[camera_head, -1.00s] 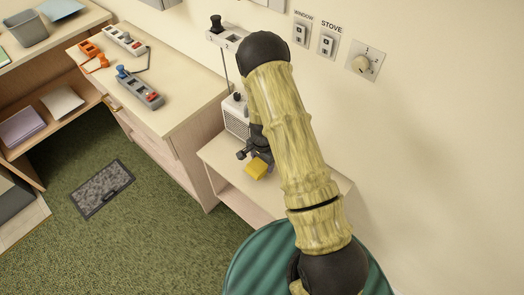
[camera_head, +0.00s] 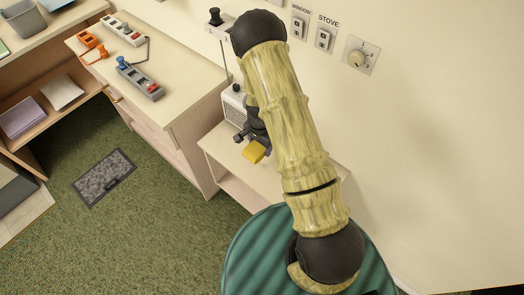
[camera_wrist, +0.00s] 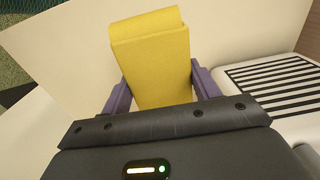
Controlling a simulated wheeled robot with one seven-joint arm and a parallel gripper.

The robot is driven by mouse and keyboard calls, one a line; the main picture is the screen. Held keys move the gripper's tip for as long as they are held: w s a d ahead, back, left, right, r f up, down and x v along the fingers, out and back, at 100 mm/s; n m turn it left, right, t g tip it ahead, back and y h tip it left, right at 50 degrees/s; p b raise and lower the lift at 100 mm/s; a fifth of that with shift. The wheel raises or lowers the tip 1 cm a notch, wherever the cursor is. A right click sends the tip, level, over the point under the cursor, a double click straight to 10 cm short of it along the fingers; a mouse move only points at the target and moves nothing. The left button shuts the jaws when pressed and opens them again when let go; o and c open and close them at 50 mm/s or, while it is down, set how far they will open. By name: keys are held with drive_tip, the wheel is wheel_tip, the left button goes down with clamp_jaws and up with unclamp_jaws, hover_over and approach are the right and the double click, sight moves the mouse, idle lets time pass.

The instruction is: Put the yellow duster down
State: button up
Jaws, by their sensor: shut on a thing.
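The yellow duster (camera_wrist: 150,62) is a yellow block between the two purple fingers of my gripper (camera_wrist: 158,85) in the wrist view. My gripper is shut on it. In the head view the duster (camera_head: 254,152) shows below my dark gripper (camera_head: 250,140), over the low pale table (camera_head: 222,143) near its left edge. Whether the duster touches the tabletop cannot be told. My arm hides part of the table.
A white device with a dark striped grille (camera_wrist: 272,82) stands close to the right of my gripper. A taller cabinet (camera_head: 190,90) with several controllers is at the left. The table's front part is clear. Wall switches (camera_head: 323,38) are behind.

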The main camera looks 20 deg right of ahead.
drive_tip(key=n, duration=0.5)
drive_tip(key=shift+s+d+r, duration=0.15)
drive_tip(key=shift+d+r, duration=0.1)
drive_tip(key=shift+r, duration=0.15)
drive_tip(key=n, duration=0.6)
drive_tip(key=shift+s+d+r, duration=0.2)
drive_tip(key=shift+d+r, duration=0.1)
drive_tip(key=shift+r, duration=0.1)
